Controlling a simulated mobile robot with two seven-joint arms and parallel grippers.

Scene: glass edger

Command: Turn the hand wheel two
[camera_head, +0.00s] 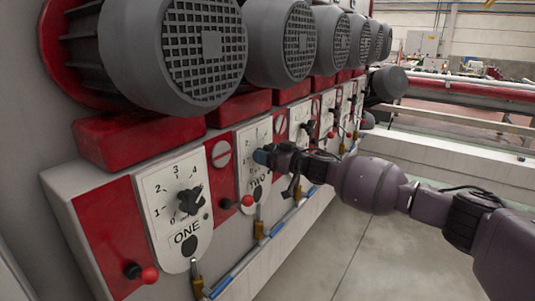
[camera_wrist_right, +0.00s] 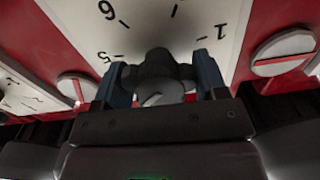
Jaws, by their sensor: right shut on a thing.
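The dial plate marked TWO (camera_head: 247,180) is on the slanted front of the machine in the head view. My right gripper (camera_head: 264,156) reaches in from the right and is at the upper part of this plate, covering its hand wheel. In the right wrist view, the dark grey hand wheel two (camera_wrist_right: 158,66) sits between the two blue fingers of my right gripper (camera_wrist_right: 161,82), which is shut on it. The numbers 5, 6 and 1 show on the white plate around it. My left gripper is not in view.
Plate ONE with its black hand wheel (camera_head: 189,201) is to the left. Red-knobbed levers (camera_head: 247,200) stick out beside the plates. Large grey motors (camera_head: 180,50) overhang the row. Blue pipe and brass fittings (camera_head: 259,229) run below. Open floor (camera_head: 340,250) lies at the right.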

